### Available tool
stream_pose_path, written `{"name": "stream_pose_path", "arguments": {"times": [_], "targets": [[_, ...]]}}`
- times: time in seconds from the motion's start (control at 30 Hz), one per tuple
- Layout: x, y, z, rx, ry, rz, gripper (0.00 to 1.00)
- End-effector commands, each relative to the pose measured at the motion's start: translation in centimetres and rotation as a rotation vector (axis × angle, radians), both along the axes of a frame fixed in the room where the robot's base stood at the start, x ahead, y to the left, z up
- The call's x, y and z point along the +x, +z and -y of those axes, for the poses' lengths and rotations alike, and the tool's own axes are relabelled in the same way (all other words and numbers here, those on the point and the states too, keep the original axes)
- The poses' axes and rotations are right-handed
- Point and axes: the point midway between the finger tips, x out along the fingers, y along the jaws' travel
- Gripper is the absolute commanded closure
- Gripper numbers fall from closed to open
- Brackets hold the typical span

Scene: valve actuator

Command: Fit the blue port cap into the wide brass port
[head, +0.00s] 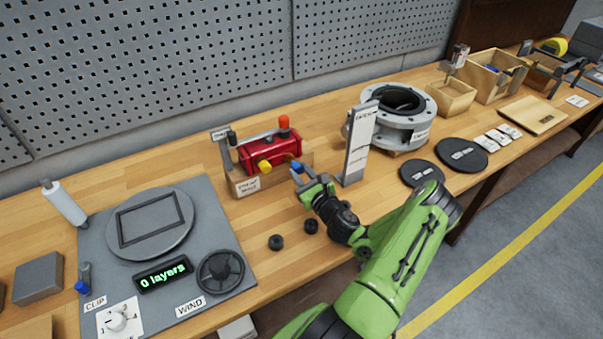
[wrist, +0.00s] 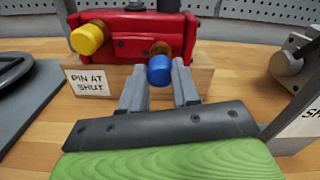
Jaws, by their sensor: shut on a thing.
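The red valve actuator (head: 268,155) sits on a wooden block marked "PIN AT SHUT" (wrist: 87,83). A brass port (wrist: 160,47) shows on its front face, partly hidden behind the blue port cap (wrist: 160,71). My gripper (wrist: 159,82) is shut on the cap, one grey finger on each side. The cap also shows in the head view (head: 297,167) at the fingertips, at the actuator's right end. The cap overlaps the lower part of the brass port; I cannot tell whether it touches or has entered it. A yellow cap (wrist: 89,38) covers the port to the left.
An orange cap (head: 284,121) tops the actuator. A grey upright sign stand (head: 359,145) stands close on the right. Two small black knobs (head: 276,242) lie in front. A winding station (head: 150,250) fills the left; a flanged ring (head: 400,115) stands behind right.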

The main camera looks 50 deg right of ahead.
Motion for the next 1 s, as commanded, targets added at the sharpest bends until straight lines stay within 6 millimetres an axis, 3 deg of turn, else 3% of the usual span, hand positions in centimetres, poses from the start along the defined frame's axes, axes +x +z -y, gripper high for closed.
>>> {"name": "stream_pose_path", "arguments": {"times": [0.97, 1.0], "targets": [[2.3, 0.0, 0.7, -0.001, 0.0, 0.0, 0.98], [2.2, 0.0, 0.7, 0.0, 0.0, -0.001, 0.63]]}}
